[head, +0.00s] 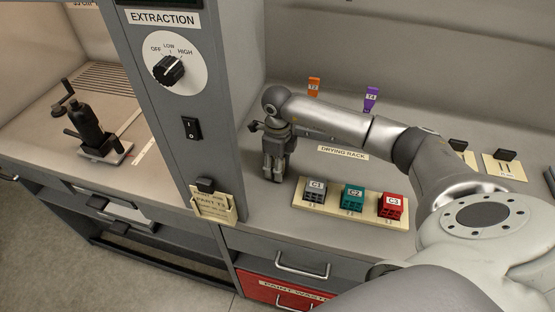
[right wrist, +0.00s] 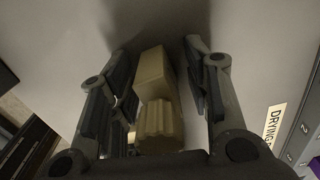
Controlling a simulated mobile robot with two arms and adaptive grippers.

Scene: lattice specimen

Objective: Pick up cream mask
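A cream block with a ribbed, knob-like part, which I take to be the cream mask (right wrist: 154,75), lies between the two fingers of my right gripper (right wrist: 160,85) in the right wrist view. A narrow gap shows between it and each finger, so the gripper is open around it, not clamped. In the head view my right gripper (head: 275,172) points down at the counter, left of the drying rack. I cannot make out the cream mask there; the gripper hides it. My left gripper is not in view.
The drying rack (head: 300,200) holds grey C1 (head: 314,190), teal C2 (head: 352,197) and red C3 (head: 391,206) blocks. Orange (head: 314,86) and purple T4 (head: 371,98) tags stand behind my arm. The grey extraction pillar (head: 190,130) rises close left of the gripper.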

